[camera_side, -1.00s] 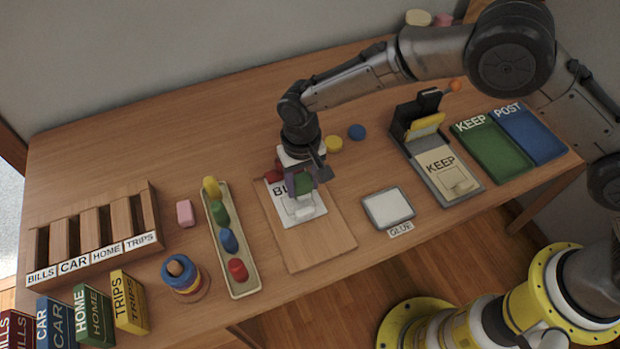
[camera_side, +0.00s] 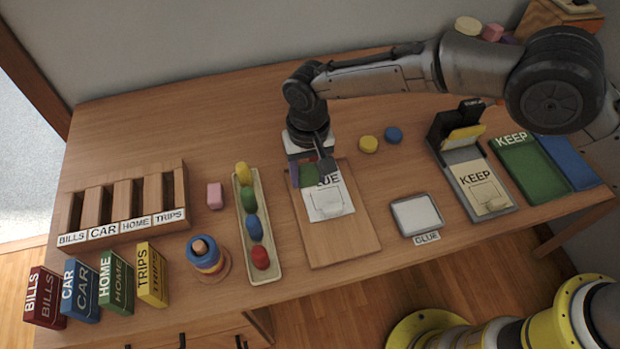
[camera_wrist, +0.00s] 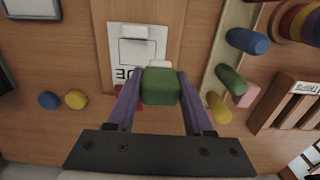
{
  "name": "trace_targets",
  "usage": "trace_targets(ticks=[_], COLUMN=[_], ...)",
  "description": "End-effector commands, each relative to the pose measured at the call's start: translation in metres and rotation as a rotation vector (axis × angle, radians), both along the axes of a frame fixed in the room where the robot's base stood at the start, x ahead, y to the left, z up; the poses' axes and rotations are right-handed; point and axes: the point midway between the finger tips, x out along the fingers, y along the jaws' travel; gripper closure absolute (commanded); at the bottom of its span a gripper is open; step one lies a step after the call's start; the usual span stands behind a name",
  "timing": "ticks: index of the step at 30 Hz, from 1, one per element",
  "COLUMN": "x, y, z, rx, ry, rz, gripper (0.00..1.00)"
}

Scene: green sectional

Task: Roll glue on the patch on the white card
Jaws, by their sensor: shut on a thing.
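The white card (camera_side: 321,211) lies on a wooden board (camera_side: 345,248). Its printed word is partly hidden, with "LUE" showing. My gripper (camera_side: 305,178) is over the card's back left corner. Its purple fingers are shut on a green block-like handle (camera_wrist: 160,87), with a pale part just visible beyond it. Whether it touches the card I cannot tell. The glue pad (camera_side: 417,214), labelled GLUE, lies right of the board.
A tray of coloured pegs (camera_side: 261,274) stands left of the board, near a stacking-ring toy (camera_side: 208,261) and a pink block (camera_side: 214,196). Yellow (camera_side: 368,144) and blue (camera_side: 393,135) discs lie behind. A KEEP stand (camera_side: 502,207) is at right. A red piece (camera_wrist: 120,92) lies by my fingers.

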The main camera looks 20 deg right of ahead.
Motion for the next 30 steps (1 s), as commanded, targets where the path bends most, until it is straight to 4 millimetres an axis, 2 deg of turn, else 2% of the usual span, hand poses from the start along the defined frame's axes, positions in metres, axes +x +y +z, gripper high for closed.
trace_targets(ticks=[12,30], x=[0.0,0.0], y=[0.0,0.0], z=[0.035,0.038], rx=[0.0,0.0], ry=[0.0,0.0], rz=[0.0,0.0], gripper=[1.0,1.0])
